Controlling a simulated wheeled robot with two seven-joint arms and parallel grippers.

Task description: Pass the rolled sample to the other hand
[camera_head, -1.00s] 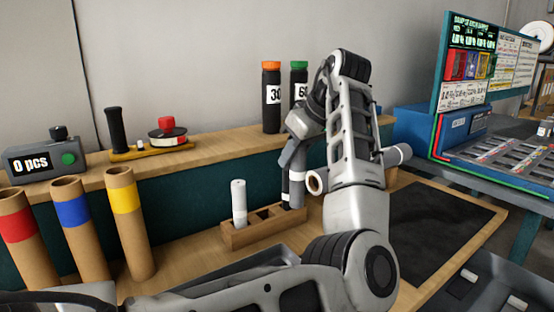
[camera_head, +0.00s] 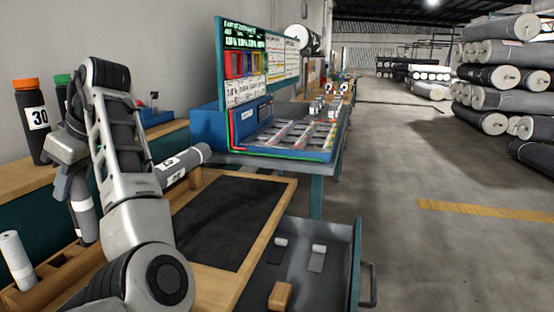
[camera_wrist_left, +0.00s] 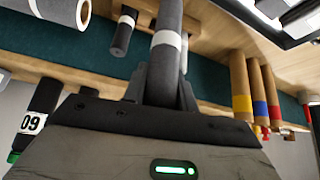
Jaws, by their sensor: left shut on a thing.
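My left gripper (camera_head: 72,180) points down above the wooden rack (camera_head: 30,295) at the left of the head view. It is shut on a dark grey roll with a white band (camera_head: 82,208), which also shows between the fingers (camera_wrist_left: 160,95) in the left wrist view (camera_wrist_left: 167,45). The held roll is upright; I cannot tell whether its lower end is clear of the rack. A white roll (camera_head: 15,258) stands in the rack. Another grey banded roll (camera_wrist_left: 123,32) shows beside the held one in the wrist view. My right gripper is out of view.
A labelled grey roll (camera_head: 185,165) lies behind my left arm. A dark mat (camera_head: 232,220) on the wooden bench is bare. An open drawer (camera_head: 325,275) holds small samples and a wooden block (camera_head: 281,296). A teal-framed screen station (camera_head: 270,125) stands beyond; open floor is at right.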

